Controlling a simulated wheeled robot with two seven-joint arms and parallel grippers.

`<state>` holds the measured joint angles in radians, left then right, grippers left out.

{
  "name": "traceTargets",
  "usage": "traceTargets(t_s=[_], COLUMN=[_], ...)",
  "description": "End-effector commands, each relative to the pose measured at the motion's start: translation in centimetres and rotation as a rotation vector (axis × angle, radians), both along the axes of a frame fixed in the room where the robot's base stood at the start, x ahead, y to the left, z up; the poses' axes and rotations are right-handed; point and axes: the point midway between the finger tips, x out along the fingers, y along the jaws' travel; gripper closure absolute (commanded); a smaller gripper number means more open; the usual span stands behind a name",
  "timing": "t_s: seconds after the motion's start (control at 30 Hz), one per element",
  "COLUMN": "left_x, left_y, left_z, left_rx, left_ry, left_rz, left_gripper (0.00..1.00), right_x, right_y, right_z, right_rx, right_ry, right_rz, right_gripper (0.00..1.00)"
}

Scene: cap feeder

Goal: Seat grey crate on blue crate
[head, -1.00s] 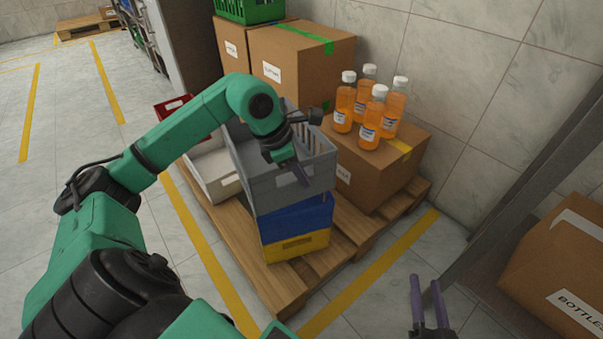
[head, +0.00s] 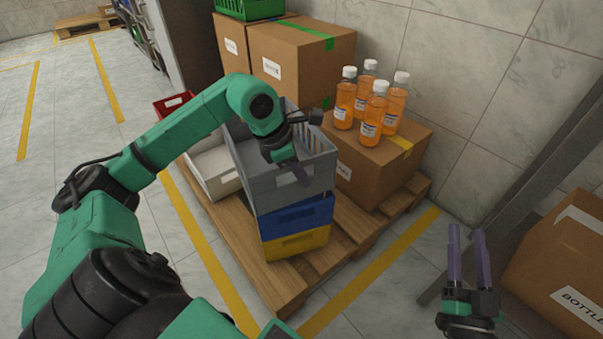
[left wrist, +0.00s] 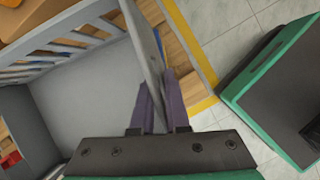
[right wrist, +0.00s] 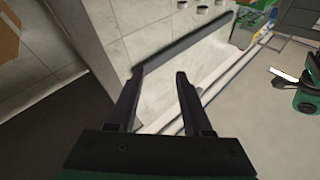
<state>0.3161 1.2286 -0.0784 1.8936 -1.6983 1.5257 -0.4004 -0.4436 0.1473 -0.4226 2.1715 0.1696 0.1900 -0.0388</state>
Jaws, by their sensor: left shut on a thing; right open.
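The grey crate (head: 262,186) is at the top of a stack in the head view, over the blue crate (head: 296,217), which is on a yellow crate (head: 297,246). My left gripper (head: 300,172) is shut on the grey crate's near wall. In the left wrist view the fingers (left wrist: 160,105) straddle that wall of the grey crate (left wrist: 85,95), which looks empty inside. The grey crate looks close above or on the blue crate; I cannot tell if it is fully seated. My right gripper (head: 467,245) is open and empty, right of the pallet; its fingers also show in the right wrist view (right wrist: 158,95).
The stack stands on a wooden pallet (head: 232,241). A pale crate (head: 222,180) and a red crate (head: 172,102) are at left. A carton (head: 365,175) with several orange bottles (head: 345,100) is close at right. A bottle carton (head: 565,255) is at far right.

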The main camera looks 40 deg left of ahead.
Motion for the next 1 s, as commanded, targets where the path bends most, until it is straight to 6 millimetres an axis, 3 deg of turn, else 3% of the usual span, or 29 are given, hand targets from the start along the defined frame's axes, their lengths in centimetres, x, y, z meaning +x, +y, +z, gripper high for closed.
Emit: traceTargets(t_s=[0.6, 1.0], left_x=[0.1, 0.1], left_y=[0.0, 0.0], left_z=[-0.7, -0.6], left_rx=[0.0, 0.004], left_ry=[-0.005, -0.007], left_rz=[-0.001, -0.012], left_gripper=[1.0, 1.0], right_x=[0.5, 0.5], right_y=[-0.8, -0.9], right_z=[7.4, 8.0], right_rx=[0.036, 0.038], right_ry=[-0.217, -0.233], right_rz=[-0.026, -0.028], right_gripper=[0.5, 0.5])
